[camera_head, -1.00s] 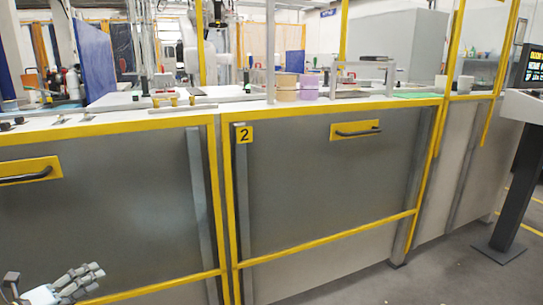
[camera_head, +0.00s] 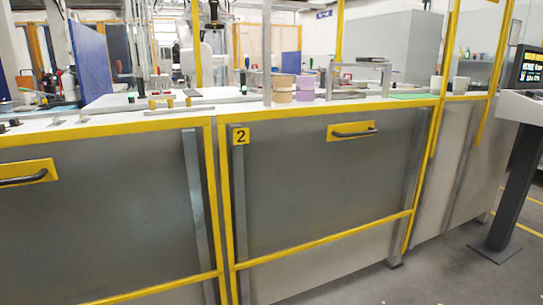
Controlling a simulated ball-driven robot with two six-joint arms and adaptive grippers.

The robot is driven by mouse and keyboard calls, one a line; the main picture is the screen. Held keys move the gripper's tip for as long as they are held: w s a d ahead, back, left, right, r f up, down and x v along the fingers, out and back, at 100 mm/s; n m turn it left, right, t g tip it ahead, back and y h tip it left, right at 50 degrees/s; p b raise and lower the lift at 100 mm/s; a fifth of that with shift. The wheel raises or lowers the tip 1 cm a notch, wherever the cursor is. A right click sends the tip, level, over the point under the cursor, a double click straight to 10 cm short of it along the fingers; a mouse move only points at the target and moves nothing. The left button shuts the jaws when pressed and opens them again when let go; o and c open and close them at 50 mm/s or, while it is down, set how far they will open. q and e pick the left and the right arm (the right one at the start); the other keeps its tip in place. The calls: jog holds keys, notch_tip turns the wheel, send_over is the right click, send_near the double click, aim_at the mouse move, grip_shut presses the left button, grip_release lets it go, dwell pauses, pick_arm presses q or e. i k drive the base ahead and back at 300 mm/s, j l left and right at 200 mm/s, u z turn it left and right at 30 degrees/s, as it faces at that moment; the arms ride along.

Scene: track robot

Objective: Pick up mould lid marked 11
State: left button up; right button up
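No mould lid marked 11 can be made out in the head view. Round stacked pieces stand on the counter behind the front panels: a tan stack (camera_head: 283,89) and a purple stack (camera_head: 305,88). They are too small to read any marking. Neither of my grippers shows in the head view now.
A long grey-panelled cell with yellow frames fills the front, with a panel marked 2 (camera_head: 240,137) and a black handle (camera_head: 354,133). Its white counter (camera_head: 110,122) runs along the top. A control screen on a dark post (camera_head: 503,195) stands at right. Grey floor (camera_head: 450,270) is clear at lower right.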

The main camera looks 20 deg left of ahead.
aim_at(158, 78)
jog(key=u, duration=1.45)
